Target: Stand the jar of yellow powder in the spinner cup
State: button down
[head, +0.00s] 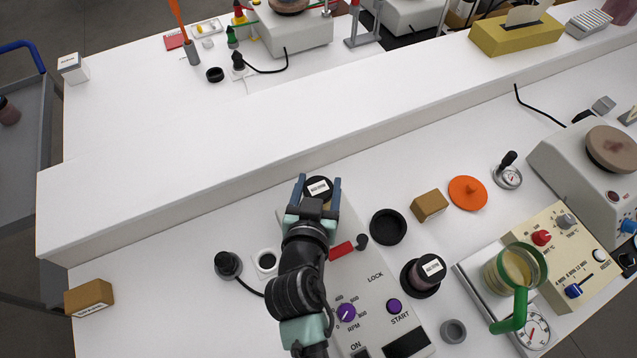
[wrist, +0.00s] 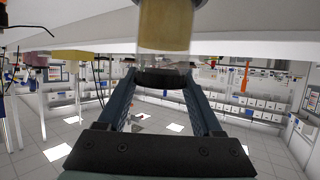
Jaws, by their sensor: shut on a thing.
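The jar of yellow powder shows as a black lid with a white label (head: 319,188) in the head view. In the wrist view its clear, yellow-filled body (wrist: 165,28) rises out of the top of the frame. My gripper (head: 320,185) is shut on the jar at its dark lid (wrist: 162,77), one finger on each side. The jar is over the back end of the spinner, a pale box with RPM, LOCK and START controls (head: 372,290). I cannot make out the spinner cup; my gripper and arm cover that area. The jar's base is hidden, so I cannot tell what it touches.
An empty black round holder (head: 388,227) is right of the spinner. A labelled jar of purplish powder (head: 430,270) stands near it. A brown block (head: 430,205), an orange disc (head: 467,193) and a scale with a green-handled jug (head: 515,285) are farther right. A raised white shelf (head: 200,170) runs behind.

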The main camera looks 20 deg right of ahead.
jog(key=shift+f+b, duration=1.4)
jog(key=shift+f, duration=0.1)
grip_release()
jog(key=b+v, duration=0.3)
jog(key=v, duration=1)
jog(key=shift+d+r, duration=0.1)
jog(key=w+a+r+n+t+y, duration=0.15)
jog(key=w+r+t, duration=0.35)
jog(key=r, duration=0.7)
jog(key=w+a+r+n+t+y, duration=0.1)
jog(key=w+a+r+t, duration=0.15)
jog(key=w+r, duration=0.6)
jog(key=s+a+r+n+t+y, duration=0.1)
jog(key=s+r+t, duration=0.1)
jog(key=r, duration=0.7)
jog(key=s+a+r+n+t+y, duration=0.1)
jog(key=s+r+t+y, duration=0.1)
jog(key=r, duration=0.8)
jog(key=s+a+r+n+t+y, duration=0.1)
jog(key=s+r+t, duration=0.3)
jog(key=r, duration=0.6)
jog(key=shift+s+a+n+y, duration=0.35)
jog(key=shift+s+a+n, duration=0.1)
jog(key=shift+a, duration=0.1)
